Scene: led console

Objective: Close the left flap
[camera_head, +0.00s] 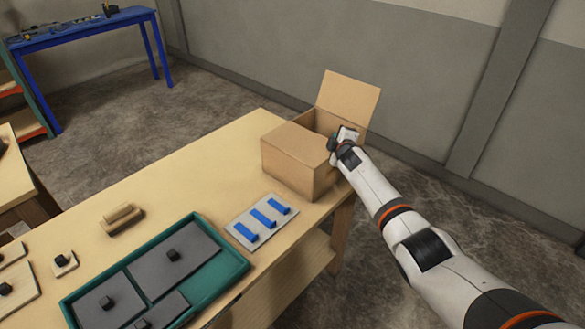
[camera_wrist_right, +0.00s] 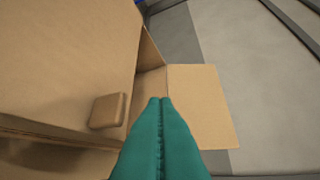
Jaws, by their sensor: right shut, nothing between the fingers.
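The cardboard box (camera_head: 287,165) stands at the far right end of the wooden table. One flap (camera_head: 293,142) lies flat over the left, near part of its top. Another flap (camera_head: 348,100) stands up at the far right side; a flat cardboard panel (camera_wrist_right: 203,105) in the wrist view looks like this flap. My right gripper (camera_head: 334,142) is at the right side of the box, by the opening, partly hiding it. In the wrist view its teal fingers (camera_wrist_right: 160,102) are shut and empty, pointing toward the opening. Contact with the cardboard cannot be told. My left gripper is out of view.
A teal tray (camera_head: 243,265) with grey panels and a grey plate with blue bars (camera_head: 262,220) lie nearer on the table (camera_head: 190,180). A small brown block (camera_wrist_right: 107,110) shows beside the fingers in the wrist view. A blue table (camera_head: 85,30) stands far left.

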